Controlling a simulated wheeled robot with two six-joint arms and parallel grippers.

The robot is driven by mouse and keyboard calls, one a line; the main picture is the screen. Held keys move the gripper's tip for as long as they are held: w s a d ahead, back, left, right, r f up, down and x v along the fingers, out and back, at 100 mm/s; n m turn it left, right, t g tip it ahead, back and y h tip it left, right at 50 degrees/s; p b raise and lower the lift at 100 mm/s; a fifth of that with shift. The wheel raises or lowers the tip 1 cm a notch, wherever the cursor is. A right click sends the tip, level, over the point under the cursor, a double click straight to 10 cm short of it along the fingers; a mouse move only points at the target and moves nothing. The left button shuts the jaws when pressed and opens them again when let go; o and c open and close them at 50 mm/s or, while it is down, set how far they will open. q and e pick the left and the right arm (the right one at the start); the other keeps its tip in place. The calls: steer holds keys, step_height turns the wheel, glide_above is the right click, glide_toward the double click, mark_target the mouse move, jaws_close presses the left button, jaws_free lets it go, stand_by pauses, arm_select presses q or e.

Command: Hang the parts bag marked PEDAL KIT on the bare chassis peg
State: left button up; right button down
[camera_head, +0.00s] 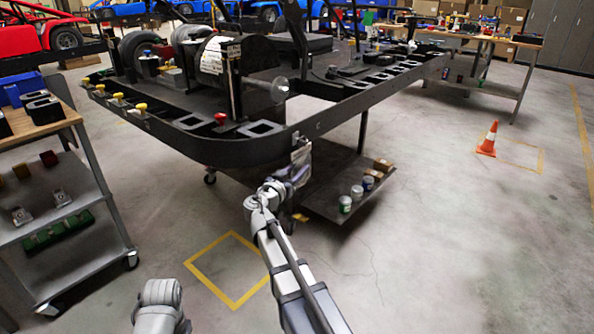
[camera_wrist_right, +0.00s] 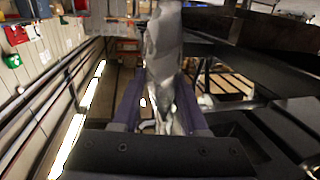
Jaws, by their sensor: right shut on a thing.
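My right gripper (camera_head: 296,168) is at the outer face of the black chassis rail (camera_head: 345,108), near its front corner. It is shut on a silvery, shiny parts bag (camera_head: 300,150). The bag also shows upright between the fingers in the right wrist view (camera_wrist_right: 163,45). I cannot read any PEDAL KIT marking on it. The bag's top is close to the rail, but I cannot tell whether it touches. I cannot make out the bare peg; the bag or gripper may hide it. Only a grey link of my left arm shows at the bottom; its gripper is out of view.
A cart with bins and parts (camera_head: 60,215) stands at the left. A low shelf (camera_head: 330,190) with cans (camera_head: 345,204) and small boxes lies beneath the chassis. An orange cone (camera_head: 488,139) and a workbench (camera_head: 500,42) are at the right.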

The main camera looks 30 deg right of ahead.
steer(key=shift+c, duration=1.8)
jaws_free()
steer(key=shift+s+a, duration=0.1)
steer(key=v, duration=0.7)
steer(key=shift+a, duration=0.25)
